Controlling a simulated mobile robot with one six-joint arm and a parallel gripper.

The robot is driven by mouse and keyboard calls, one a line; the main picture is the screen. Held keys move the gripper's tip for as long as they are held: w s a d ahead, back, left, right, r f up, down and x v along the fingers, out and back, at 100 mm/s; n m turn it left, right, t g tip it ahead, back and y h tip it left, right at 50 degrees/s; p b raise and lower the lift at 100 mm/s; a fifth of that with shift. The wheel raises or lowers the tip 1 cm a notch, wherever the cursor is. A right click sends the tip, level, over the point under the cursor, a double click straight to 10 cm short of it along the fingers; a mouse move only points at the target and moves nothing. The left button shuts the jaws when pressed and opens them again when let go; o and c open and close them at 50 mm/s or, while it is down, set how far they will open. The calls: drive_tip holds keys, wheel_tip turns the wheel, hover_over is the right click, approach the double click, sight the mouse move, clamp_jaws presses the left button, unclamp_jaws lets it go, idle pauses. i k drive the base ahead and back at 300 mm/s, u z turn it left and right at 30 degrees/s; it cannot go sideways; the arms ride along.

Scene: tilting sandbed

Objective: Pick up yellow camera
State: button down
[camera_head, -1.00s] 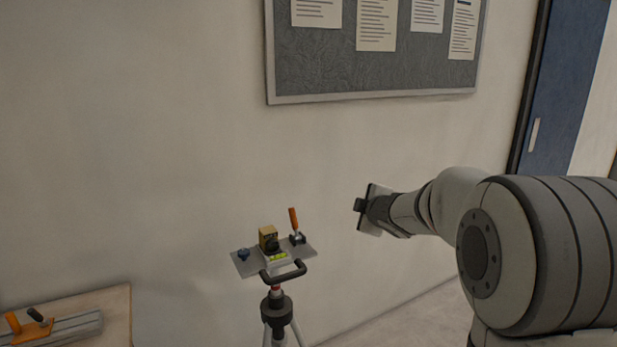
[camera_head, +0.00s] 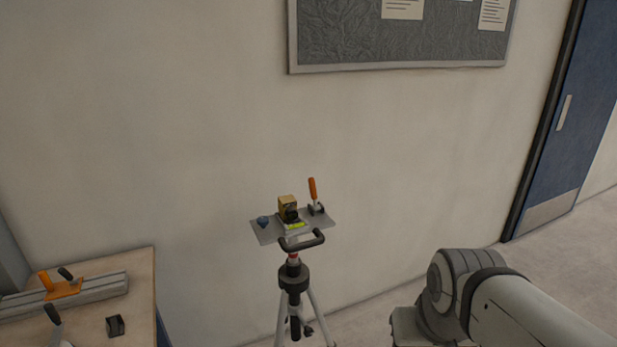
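The yellow camera (camera_head: 287,204) is a small boxy thing with a dark lens side. It stands upright on a grey plate (camera_head: 266,236) on top of a tripod (camera_head: 293,279), in the middle of the head view. A blue knob (camera_head: 263,222) is at its left on the plate, and an orange-handled tool (camera_head: 313,190) stands at its right. A yellow-green strip lies just in front of it. My arm shows at the lower right, well apart from the tripod. My gripper cannot be made out in the current view.
A pinboard (camera_head: 400,45) hangs on the wall behind. A blue door (camera_head: 565,130) is at the right. Floor is clear between tripod and door.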

sight(288, 213)
drive_tip(key=u, duration=0.2)
drive_tip(key=i, duration=1.15)
drive_tip(key=z, duration=0.35)
